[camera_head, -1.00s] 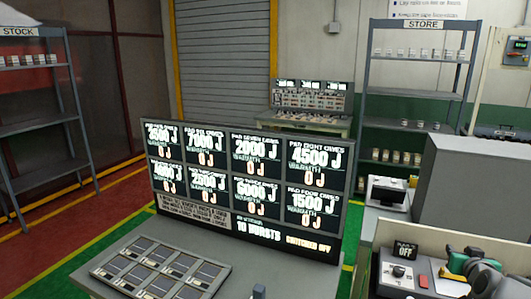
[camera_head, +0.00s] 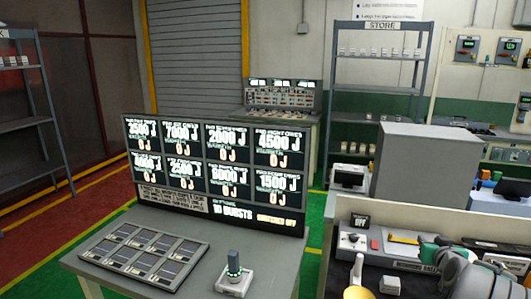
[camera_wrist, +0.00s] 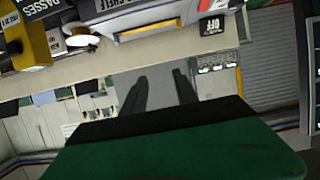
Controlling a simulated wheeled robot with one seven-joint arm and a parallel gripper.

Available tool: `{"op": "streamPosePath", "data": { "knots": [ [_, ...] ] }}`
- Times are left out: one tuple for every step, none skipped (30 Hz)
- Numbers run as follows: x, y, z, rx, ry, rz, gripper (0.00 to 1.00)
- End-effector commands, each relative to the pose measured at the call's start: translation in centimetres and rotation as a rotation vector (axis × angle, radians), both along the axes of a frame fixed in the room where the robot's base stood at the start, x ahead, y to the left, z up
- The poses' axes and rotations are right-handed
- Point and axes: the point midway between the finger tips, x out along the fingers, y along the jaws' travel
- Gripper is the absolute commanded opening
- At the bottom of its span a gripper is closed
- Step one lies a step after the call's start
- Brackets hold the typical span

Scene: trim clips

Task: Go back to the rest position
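My gripper (camera_wrist: 160,85) shows in the wrist view as two dark fingers with a clear gap between them; it is open and nothing shows between the tips. The green edge below the fingers looks like my own gripper body. In the head view a green and grey rounded shape at the lower right looks like part of my arm, over the right workbench (camera_head: 400,211); the fingers cannot be made out there.
A display board (camera_head: 215,170) stands on a grey table (camera_head: 205,262) with a panel of pads (camera_head: 145,250) and a small knobbed device (camera_head: 234,277). An OFF sign (camera_head: 360,221) stands on the right workbench. Shelves (camera_head: 375,90) stand behind. Green floor shows between table and workbench.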

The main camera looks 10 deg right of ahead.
Motion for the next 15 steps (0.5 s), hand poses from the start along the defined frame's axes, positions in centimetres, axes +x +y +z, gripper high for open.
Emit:
{"op": "streamPosePath", "data": {
  "knots": [
    [0.0, 0.0, 0.0, 0.0, 0.0, 0.0, 0.35],
    [0.3, 0.6, -0.1, 0.003, 0.006, 0.01, 0.35],
    [0.6, 1.3, -0.2, 0.008, 0.015, 0.018, 0.35],
    [0.8, 1.7, -0.3, 0.012, 0.022, 0.025, 0.35],
    [1.0, 2.3, -0.4, 0.015, 0.028, 0.032, 0.35],
    [1.3, 3.0, -0.5, 0.022, 0.038, 0.042, 0.35],
    [1.5, 3.6, -0.6, 0.026, 0.045, 0.051, 0.35],
    [1.8, 4.2, -0.7, 0.028, 0.052, 0.059, 0.35],
    [2.0, 5.0, -0.8, 0.034, 0.064, 0.069, 0.35],
    [2.2, 5.6, -0.9, 0.038, 0.073, 0.077, 0.35],
    [2.4, 6.2, -1.0, 0.041, 0.081, 0.085, 0.35],
    [2.6, 7.2, -1.2, 0.049, 0.097, 0.098, 0.35],
    [2.8, 8.0, -1.4, 0.055, 0.107, 0.107, 0.35],
    [3.0, 8.9, -1.5, 0.061, 0.12, 0.118, 0.35],
    [3.2, 10.2, -1.8, 0.069, 0.138, 0.134, 0.35]
  ]
}}
